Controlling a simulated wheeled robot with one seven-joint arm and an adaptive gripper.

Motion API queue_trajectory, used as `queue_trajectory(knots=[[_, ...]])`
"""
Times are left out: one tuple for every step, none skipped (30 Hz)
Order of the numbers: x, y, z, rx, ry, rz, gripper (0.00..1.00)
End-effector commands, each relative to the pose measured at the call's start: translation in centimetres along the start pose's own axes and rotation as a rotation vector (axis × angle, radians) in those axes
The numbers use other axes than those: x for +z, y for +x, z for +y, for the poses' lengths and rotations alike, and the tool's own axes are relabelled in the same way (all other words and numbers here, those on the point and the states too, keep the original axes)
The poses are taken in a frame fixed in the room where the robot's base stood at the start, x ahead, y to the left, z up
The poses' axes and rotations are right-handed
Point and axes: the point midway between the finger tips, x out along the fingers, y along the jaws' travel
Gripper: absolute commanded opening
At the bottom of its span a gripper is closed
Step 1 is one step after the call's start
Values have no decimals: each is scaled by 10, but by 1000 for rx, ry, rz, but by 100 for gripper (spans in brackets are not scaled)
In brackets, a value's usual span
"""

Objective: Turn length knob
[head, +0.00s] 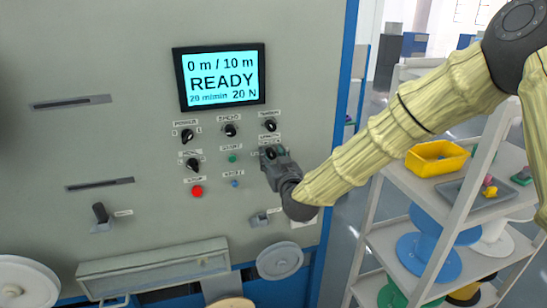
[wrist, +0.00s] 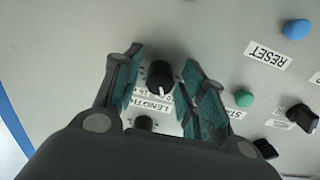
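The length knob (wrist: 160,75) is a round black knob with a white pointer mark, and its LENGTH label (wrist: 150,106) shows beside it in the wrist view. My gripper (wrist: 163,62) is open, with one teal-padded finger on each side of the knob. A gap shows on both sides, so it does not look gripped. In the head view my gripper (head: 277,168) is at the panel and partly covers the knob (head: 270,153). The panel screen (head: 222,76) reads 0 m / 10 m, READY, 20 m/min, 20 N.
Another black knob (head: 270,125) sits just above. To the left are more knobs (head: 230,130), a green button (head: 232,158), a blue button (head: 235,183) and a red button (head: 197,191). A shelf rack (head: 455,205) with spools and a yellow bin (head: 437,157) stands at right.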

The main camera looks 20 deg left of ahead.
Motion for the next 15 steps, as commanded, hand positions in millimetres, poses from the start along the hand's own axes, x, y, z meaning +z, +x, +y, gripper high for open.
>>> queue_trajectory(knots=[[0,0,0,0,0,0,26],[0,0,0,0,0,0,21],[0,0,0,0,0,0,13],[0,0,0,0,0,0,8],[0,0,0,0,0,0,2],[0,0,0,1,0,0,2],[0,-2,3,1,0,0,2],[0,-1,2,1,1,0,2],[0,-1,2,1,1,0,2],[0,-1,2,2,3,0,2],[0,-1,2,2,5,0,2],[1,-1,2,2,10,0,2],[1,0,2,2,15,0,2],[1,0,2,2,22,0,2],[2,0,2,2,32,0,2]])
